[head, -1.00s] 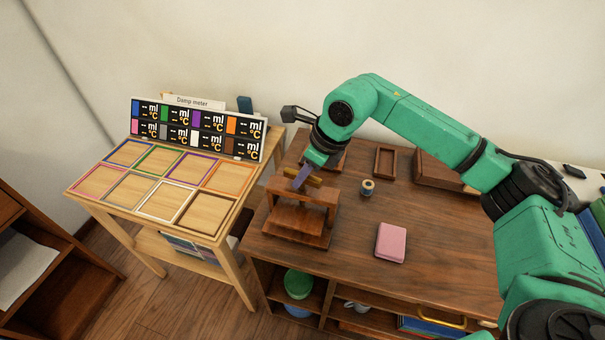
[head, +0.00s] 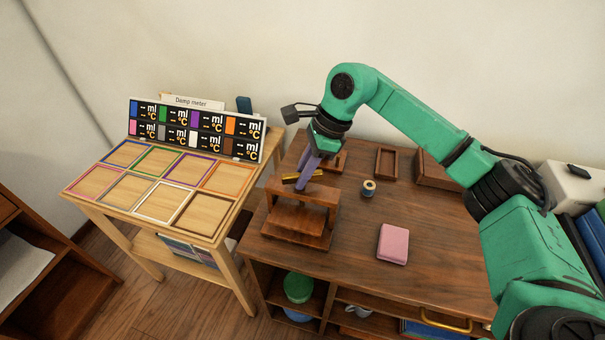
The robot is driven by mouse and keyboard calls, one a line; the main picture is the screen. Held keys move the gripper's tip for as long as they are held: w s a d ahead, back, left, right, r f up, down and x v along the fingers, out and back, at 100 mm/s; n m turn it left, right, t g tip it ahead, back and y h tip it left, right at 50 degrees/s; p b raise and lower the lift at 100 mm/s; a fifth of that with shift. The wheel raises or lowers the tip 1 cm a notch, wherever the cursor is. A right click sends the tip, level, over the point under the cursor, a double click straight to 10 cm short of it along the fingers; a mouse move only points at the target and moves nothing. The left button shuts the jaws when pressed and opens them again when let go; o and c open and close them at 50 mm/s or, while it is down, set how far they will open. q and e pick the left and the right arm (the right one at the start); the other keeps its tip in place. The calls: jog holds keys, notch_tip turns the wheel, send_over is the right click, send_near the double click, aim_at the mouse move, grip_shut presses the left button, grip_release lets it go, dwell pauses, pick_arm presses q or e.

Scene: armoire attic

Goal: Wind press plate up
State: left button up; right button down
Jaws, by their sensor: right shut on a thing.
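The wooden press (head: 327,194) stands on the left part of the brown cabinet top, with a crossbar over its base. My left gripper is not in view.
A pink block (head: 393,244), a small spool (head: 368,188) and a small wooden frame (head: 386,162) lie to the right of the press. A light table (head: 107,214) with coloured squares and a damp meter panel (head: 193,131) stands at left. The cabinet top (head: 345,250) is clear in front.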

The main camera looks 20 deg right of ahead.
jog(key=shift+r+n, duration=0.1)
jog(key=shift+n, duration=0.3)
jog(key=c, duration=0.8)
grip_release()
jog(key=v, duration=1.4)
jog(key=shift+r, duration=0.2)
jog(key=shift+w+d, duration=0.15)
